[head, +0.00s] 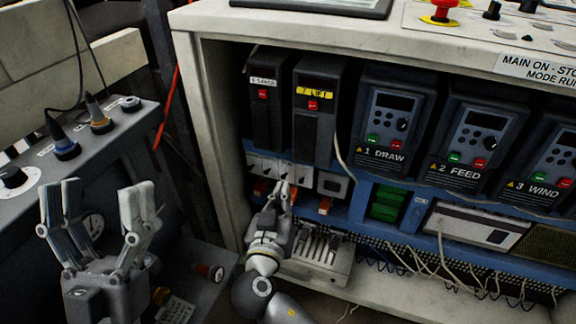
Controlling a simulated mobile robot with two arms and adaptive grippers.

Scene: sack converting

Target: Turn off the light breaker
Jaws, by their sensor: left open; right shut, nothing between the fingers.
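A row of small white breakers (264,166) sits inside the cabinet, below two dark modules. The labels on the breakers are too small to read, so I cannot tell which one is the light breaker. My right gripper (284,188) is shut and empty, its fingertips up at the right part of this row and hiding some of it. I cannot tell whether the fingertips touch a breaker. My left gripper (100,190) is open and empty, well left of the cabinet, in front of a grey panel.
Dark drive units labelled 1 DRAW (388,117), 2 FEED (467,140) and 3 WIND (545,165) fill the cabinet to the right. A white cabinet side wall (212,135) stands left of the breakers. Loose wires hang below. A grey panel with knobs (62,143) is at left.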

